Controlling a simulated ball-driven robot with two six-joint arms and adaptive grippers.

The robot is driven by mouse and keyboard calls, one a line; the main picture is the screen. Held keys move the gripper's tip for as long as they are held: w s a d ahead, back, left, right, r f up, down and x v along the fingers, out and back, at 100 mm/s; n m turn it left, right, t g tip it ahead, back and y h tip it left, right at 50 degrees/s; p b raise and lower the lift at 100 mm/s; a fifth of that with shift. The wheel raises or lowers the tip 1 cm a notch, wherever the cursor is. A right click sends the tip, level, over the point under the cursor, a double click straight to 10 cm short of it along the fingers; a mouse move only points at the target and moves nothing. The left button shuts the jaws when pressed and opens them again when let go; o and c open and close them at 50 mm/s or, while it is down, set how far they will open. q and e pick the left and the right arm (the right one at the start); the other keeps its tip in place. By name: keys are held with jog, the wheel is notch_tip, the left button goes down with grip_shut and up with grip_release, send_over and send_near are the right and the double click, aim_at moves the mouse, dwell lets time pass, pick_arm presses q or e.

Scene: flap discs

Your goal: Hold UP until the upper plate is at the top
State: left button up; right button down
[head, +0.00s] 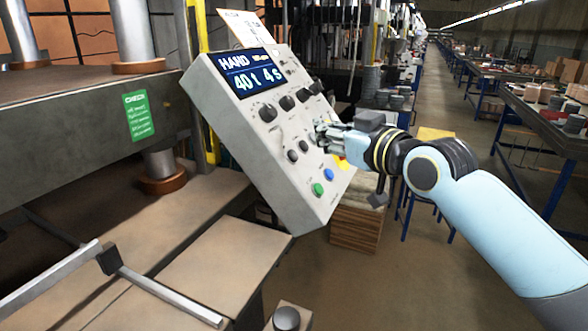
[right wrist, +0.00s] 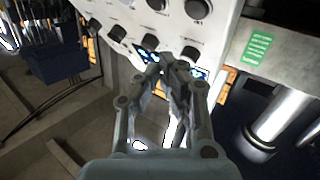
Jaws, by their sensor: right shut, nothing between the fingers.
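The control panel (head: 255,150) is a tilted pale box with a display (head: 250,75) reading "HAND", "40t" and "4s". Below the display are black knobs (head: 268,112), a green button (head: 317,189) and a blue button (head: 328,174). The small labels are unreadable, so I cannot tell which control is UP. The upper plate (head: 75,125) appears to be the thick dark slab on steel columns at left. My right gripper (head: 322,132) is shut and empty, its tips at the panel's right side. The right wrist view shows the tips (right wrist: 165,62) over the panel; contact is unclear. My left gripper is out of view.
A brown lower surface (head: 140,230) lies under the slab, with a metal bar (head: 165,293) across the front. A green label (head: 138,115) is on the slab. Blue-legged tables (head: 540,115) line the right. Open floor lies below my right arm.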

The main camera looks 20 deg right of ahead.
aim_at(293, 156)
jog(key=shift+w+a+f+b, duration=0.9)
jog(key=shift+w+f+b, duration=0.1)
jog(key=shift+f+b, duration=0.2)
jog(key=shift+w+a+f, duration=0.2)
jog(key=shift+w+a, duration=0.1)
jog(key=shift+w, duration=0.05)
dwell(0.4)
jog(key=shift+w+a+f+b, duration=0.2)
jog(key=shift+w+f+b, duration=0.1)
jog(key=shift+b, duration=0.15)
